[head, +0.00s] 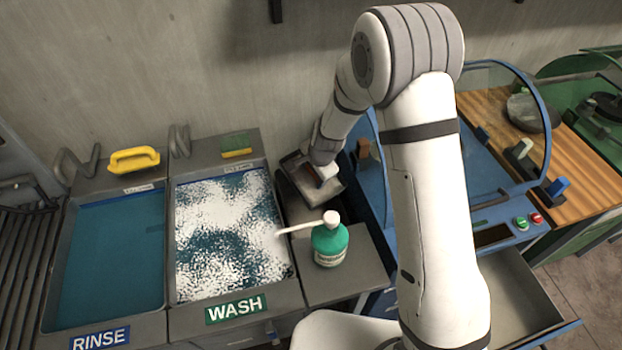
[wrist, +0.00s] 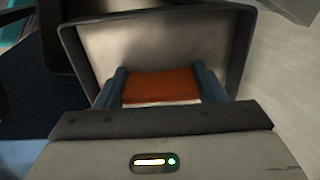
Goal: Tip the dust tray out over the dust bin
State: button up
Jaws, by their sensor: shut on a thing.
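My gripper (head: 322,172) is at the back, between the wash basin and the blue machine, with its fingers partly hidden by the arm. In the wrist view my gripper (wrist: 160,88) is shut on the orange handle of the dust tray. The dust tray (wrist: 160,42) is a shallow grey metal box with a raised rim. Its pale inside faces the wrist camera and no clear heap of dust shows. In the head view the dust tray (head: 294,168) looks tilted. I cannot pick out the dust bin with certainty; a dark grey area below the tray is partly covered.
A green bottle (head: 330,243) with a white pump stands on the ledge in front. The foamy wash basin (head: 228,235) is left of the tray. The blue machine (head: 372,195) with a clear hood is close on the right. An open drawer (head: 520,290) sticks out at lower right.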

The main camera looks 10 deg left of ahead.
aim_at(315, 180)
jog(key=shift+s+d+f+t+y+b, duration=0.2)
jog(key=shift+t+y+b, duration=0.25)
jog(key=shift+b, duration=3.3)
jog(key=shift+s+d+f+t+y+b, duration=0.15)
jog(key=shift+t+y+b, duration=0.25)
jog(key=shift+b, duration=3.35)
jog(key=t+y+b, duration=0.1)
jog(key=b, duration=0.9)
jog(key=f+t+y+b, duration=0.1)
jog(key=t+b, duration=0.1)
jog(key=b, duration=0.9)
jog(key=s+d+t+y+b, duration=0.1)
jog(key=b, duration=0.9)
jog(key=shift+f+t+y, duration=0.25)
jog(key=shift+f+y, duration=0.05)
jog(key=shift+y, duration=0.05)
jog(key=shift+s+r+b, duration=0.1)
jog(key=shift+r+b, duration=0.1)
jog(key=shift+b, duration=0.6)
jog(key=shift+r, duration=0.1)
